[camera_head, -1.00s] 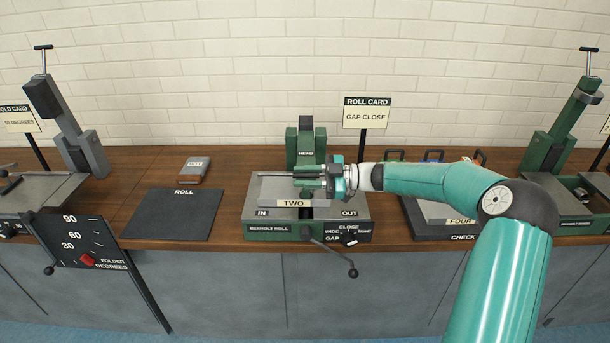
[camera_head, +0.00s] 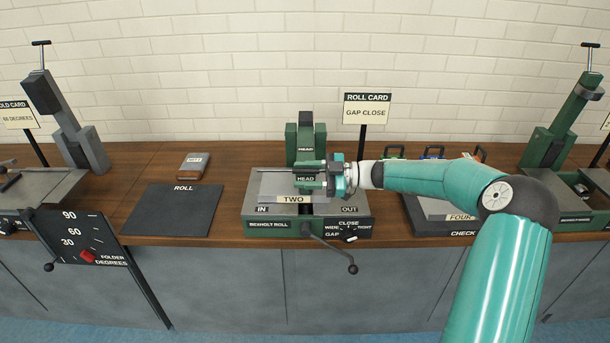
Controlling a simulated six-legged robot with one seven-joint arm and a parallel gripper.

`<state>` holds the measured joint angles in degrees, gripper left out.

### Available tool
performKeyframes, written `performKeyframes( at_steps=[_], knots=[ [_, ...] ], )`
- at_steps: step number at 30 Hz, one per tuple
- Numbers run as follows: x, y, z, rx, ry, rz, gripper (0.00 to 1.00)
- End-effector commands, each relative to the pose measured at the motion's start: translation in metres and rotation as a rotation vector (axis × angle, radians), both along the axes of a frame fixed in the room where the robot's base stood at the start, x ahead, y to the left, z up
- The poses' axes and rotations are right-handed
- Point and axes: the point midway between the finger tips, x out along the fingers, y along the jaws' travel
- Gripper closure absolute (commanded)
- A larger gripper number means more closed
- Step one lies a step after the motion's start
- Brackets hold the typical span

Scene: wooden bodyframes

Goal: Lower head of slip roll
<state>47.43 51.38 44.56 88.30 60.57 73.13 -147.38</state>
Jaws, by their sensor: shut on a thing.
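The green slip roll (camera_head: 272,226) stands mid-bench, with a grey sheet labelled TWO (camera_head: 268,188) on its bed. Its green head (camera_head: 306,180), labelled HEAD, lies forward and down over the sheet from the upright post (camera_head: 304,138) behind. My gripper (camera_head: 328,178) reaches in from the right and is shut at the front end of the head, on its bar handle (camera_head: 284,169). The fingertips are small and partly hidden. I cannot tell whether the head touches the sheet. The gap knob (camera_head: 350,239) shows at the front right of the base.
A roll card reading GAP CLOSE (camera_head: 366,108) stands behind. A dark ROLL mat (camera_head: 172,212) lies left, and a CHECK tray (camera_head: 442,217) right. A crank handle (camera_head: 352,268) juts out in front. Other machines with raised heads stand at both sides (camera_head: 62,115) (camera_head: 568,120).

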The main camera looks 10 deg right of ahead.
Motion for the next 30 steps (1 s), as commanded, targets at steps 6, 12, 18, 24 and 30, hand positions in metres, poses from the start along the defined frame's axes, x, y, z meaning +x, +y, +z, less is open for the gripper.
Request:
performKeyframes(
  at_steps=[6,12,18,24,30],
  knots=[
    [-0.006,-0.025,-0.003,-0.002,0.004,-0.001,0.65],
    [-0.013,-0.069,-0.003,-0.001,0.004,-0.005,0.65],
    [-0.021,-0.109,-0.001,-0.001,0.002,-0.005,0.65],
    [-0.026,-0.132,-0.001,-0.001,0.001,-0.003,0.65],
    [-0.027,-0.136,-0.001,-0.001,0.001,0.000,0.65]
  ],
)
